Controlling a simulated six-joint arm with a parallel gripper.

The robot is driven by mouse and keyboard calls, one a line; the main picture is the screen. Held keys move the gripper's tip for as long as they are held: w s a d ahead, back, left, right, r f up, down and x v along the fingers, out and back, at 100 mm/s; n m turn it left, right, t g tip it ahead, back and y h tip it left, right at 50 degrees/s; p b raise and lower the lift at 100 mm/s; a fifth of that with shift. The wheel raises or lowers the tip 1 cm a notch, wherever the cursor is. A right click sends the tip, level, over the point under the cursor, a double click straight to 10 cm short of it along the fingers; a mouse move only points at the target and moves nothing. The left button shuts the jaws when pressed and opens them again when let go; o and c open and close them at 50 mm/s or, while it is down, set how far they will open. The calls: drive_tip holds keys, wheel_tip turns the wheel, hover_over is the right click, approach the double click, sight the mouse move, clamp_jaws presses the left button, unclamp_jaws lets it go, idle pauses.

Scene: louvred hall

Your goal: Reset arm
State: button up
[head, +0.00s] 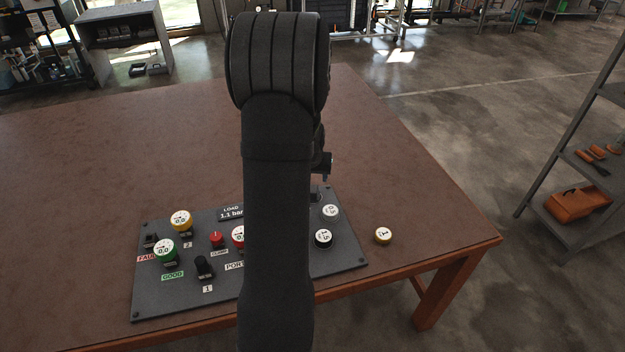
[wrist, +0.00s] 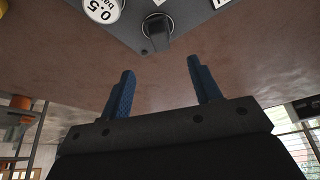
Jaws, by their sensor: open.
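My gripper (wrist: 162,88) shows in the wrist view with its two blue fingers apart and nothing between them. In the head view my arm hides most of it. A grey control panel (head: 290,283) lies on the brown table (head: 60,200), partly hidden behind my arm. In the wrist view a black knob (wrist: 157,30) on the panel is beyond the fingertips, apart from them. A white disc marked 0.5 (wrist: 101,8) is at the top left there; it also shows in the head view (head: 330,211).
The panel carries yellow (head: 181,220) and green (head: 165,250) rimmed discs, a red knob (head: 216,240), a black switch (head: 204,268) and a black-rimmed disc (head: 323,238). A loose yellow-rimmed disc (head: 383,236) lies right of the panel. The table's left side is clear.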

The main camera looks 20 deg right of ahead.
drive_tip(key=shift+s+r, duration=0.15)
drive_tip(key=shift+r, duration=0.1)
drive_tip(key=x, duration=1.2)
drive_tip(key=shift+f, duration=0.2)
drive_tip(key=shift+r, duration=0.2)
